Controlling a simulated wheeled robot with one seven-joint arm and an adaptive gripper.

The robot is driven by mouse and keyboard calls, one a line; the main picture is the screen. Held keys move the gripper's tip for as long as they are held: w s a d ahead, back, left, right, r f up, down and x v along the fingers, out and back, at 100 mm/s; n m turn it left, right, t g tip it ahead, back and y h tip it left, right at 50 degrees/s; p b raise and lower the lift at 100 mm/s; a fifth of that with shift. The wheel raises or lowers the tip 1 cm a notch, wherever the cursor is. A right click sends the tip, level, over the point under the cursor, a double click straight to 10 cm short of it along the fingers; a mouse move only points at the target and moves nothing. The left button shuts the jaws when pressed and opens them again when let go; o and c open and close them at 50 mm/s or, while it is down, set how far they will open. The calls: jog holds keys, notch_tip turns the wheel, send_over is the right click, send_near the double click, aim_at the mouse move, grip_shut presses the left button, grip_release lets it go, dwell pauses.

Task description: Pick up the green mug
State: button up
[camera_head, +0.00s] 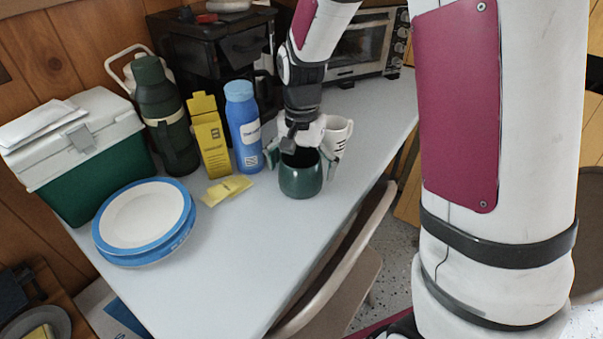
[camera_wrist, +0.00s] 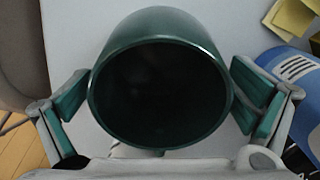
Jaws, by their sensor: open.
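The green mug (camera_head: 301,180) stands upright on the white table, with its dark open top facing up. In the wrist view the mug (camera_wrist: 160,28) fills the middle, mouth toward the camera. My gripper (camera_head: 305,160) is at the mug from above and behind. In the wrist view my gripper (camera_wrist: 158,95) is open, with one green-padded finger on each side of the mug. The left finger looks very near the mug's wall and the right finger is close too; I cannot tell whether either touches. The mug's handle is not clearly visible.
A blue bottle (camera_head: 243,128), yellow box (camera_head: 210,140) and yellow notes (camera_head: 227,190) are to the left. Blue-rimmed plates (camera_head: 146,222) lie further left. A chair (camera_head: 345,260) stands at the table's right edge. The table front is clear.

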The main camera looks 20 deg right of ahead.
jog(key=c, duration=1.4)
